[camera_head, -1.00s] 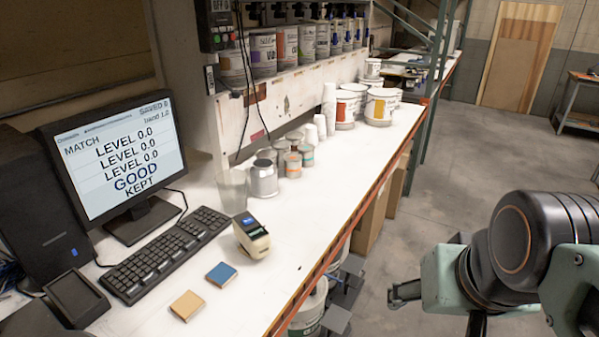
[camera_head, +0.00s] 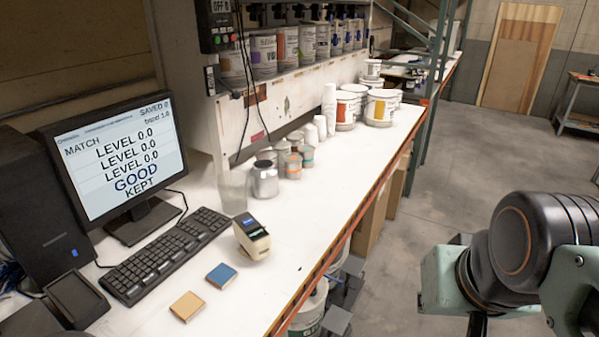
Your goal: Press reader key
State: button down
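The reader is a small cream handheld device (camera_head: 252,238) with a dark top face and a small lit blue screen. It stands on the white bench, right of the keyboard. The screen's writing and its separate keys are too small to make out. My gripper (camera_head: 450,297) is at the lower right, out past the bench's front edge and well apart from the reader. Its fingers are mostly hidden or cut off by the frame, so its opening does not show. The monitor (camera_head: 120,160) reads MATCH, LEVEL 0.0 on several lines, GOOD and KEPT.
A blue block (camera_head: 221,275) and a tan block (camera_head: 187,306) lie before the reader. The keyboard (camera_head: 165,255) is left of it; a translucent cup (camera_head: 233,192) and metal can (camera_head: 265,180) stand behind. The orange-edged bench (camera_head: 345,180) has clear space right of the reader.

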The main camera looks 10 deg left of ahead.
aim_at(247, 222)
jog(key=u, duration=1.65)
jog(key=i+l, duration=1.05)
jog(key=k+u, duration=0.25)
jog(key=i+l+z, duration=0.1)
jog(key=i+z, duration=0.15)
